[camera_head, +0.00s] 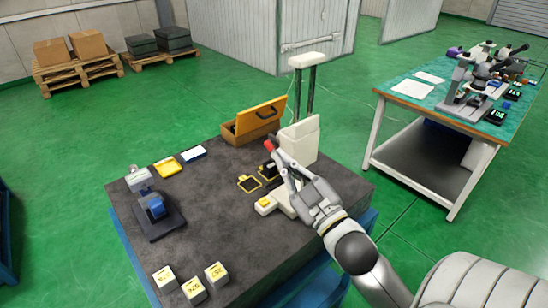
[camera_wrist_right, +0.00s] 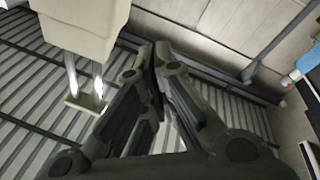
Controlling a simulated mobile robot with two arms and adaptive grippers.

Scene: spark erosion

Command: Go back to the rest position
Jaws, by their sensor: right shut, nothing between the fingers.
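My right gripper (camera_head: 276,163) is over the right part of the dark table (camera_head: 225,175), in front of a white machine (camera_head: 301,139). Its arm comes in from the lower right. In the right wrist view the fingers (camera_wrist_right: 156,58) meet at their tips, with nothing seen between them. A small red piece (camera_head: 269,147) shows right by the fingertips in the head view; I cannot tell what it belongs to. The wrist camera looks toward a ribbed wall, and a pale block-shaped part is at its upper left. My left gripper is not in view.
A yellow-edged open case (camera_head: 258,118), yellow and white trays (camera_head: 168,166), a blue device (camera_head: 153,206) and three numbered cubes (camera_head: 194,290) are on the table. A white device with a yellow button (camera_head: 265,203) is close below my gripper. A green-topped bench (camera_head: 420,88) is at right.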

